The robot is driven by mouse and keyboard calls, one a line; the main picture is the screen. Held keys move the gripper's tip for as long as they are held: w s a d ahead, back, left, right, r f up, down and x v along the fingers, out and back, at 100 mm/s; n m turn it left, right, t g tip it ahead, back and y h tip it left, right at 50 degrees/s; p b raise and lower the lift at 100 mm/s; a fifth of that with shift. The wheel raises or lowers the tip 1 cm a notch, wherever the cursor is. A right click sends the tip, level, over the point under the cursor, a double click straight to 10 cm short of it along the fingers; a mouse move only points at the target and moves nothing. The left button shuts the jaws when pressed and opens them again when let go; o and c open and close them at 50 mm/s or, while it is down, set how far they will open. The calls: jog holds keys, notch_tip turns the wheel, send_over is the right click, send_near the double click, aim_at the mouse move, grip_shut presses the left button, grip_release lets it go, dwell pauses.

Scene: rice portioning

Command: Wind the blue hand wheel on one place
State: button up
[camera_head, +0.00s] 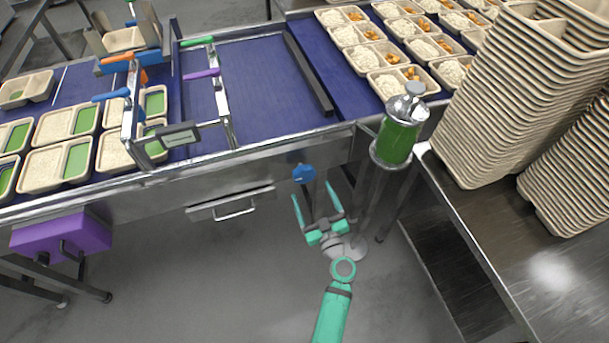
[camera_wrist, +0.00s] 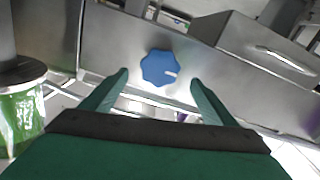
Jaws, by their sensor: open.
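The blue hand wheel (camera_head: 304,173) is a lobed knob on the steel front below the conveyor's edge. The fingers look clear of the wheel; the exact distance is hard to tell.
A steel drawer (camera_head: 232,205) with a handle is left of the wheel. A green-filled cylinder (camera_head: 398,130) stands to the right, beside a steel table (camera_head: 500,235) with tall tray stacks (camera_head: 510,100). A purple box (camera_head: 62,235) hangs at the far left. The floor in front is clear.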

aim_at(305, 177)
jog(key=x, duration=0.8)
jog(key=shift+w+a+f, duration=0.1)
jog(key=shift+w, duration=0.2)
jog(key=c, duration=1)
jog(key=shift+c, duration=0.2)
